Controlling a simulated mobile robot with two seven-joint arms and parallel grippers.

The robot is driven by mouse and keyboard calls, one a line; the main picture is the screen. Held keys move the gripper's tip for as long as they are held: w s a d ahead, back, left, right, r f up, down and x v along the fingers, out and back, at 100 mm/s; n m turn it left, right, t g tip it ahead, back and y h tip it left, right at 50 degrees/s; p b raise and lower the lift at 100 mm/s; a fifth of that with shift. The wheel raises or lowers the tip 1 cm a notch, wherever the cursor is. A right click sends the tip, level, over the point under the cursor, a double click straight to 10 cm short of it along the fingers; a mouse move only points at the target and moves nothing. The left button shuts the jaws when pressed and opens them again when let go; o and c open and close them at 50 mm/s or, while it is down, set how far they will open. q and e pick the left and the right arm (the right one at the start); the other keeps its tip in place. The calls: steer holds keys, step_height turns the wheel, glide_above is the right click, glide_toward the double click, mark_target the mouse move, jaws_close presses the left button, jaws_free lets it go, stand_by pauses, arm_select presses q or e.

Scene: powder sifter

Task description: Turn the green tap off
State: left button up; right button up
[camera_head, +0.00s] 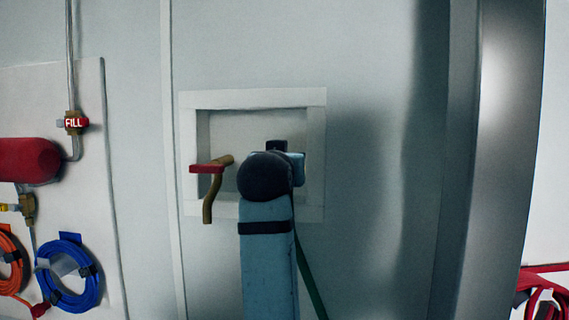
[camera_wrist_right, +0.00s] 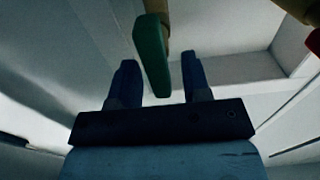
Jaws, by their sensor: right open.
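The green tap handle (camera_wrist_right: 152,58) shows in the right wrist view, on a brass stem, as a flat lever. My right gripper (camera_wrist_right: 159,60) is open, with its two blue fingers on either side of the lever's near end. The lever lies closer to the left finger, and I cannot tell whether they touch. In the head view my arm and its dark round joint cover the green tap inside the wall recess. My left gripper is in neither view.
A brass tap with a red handle (camera_head: 207,168) sits to the left in the white-framed recess (camera_head: 312,98). A green hose (camera_head: 311,280) hangs beside my arm. Further left are a red cylinder (camera_head: 28,161) and a coiled blue hose (camera_head: 68,273). A metal column (camera_head: 500,150) stands right.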

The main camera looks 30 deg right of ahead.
steer(key=shift+w, duration=0.1)
steer(key=shift+r, duration=0.1)
jaws_close()
stand_by(0.3)
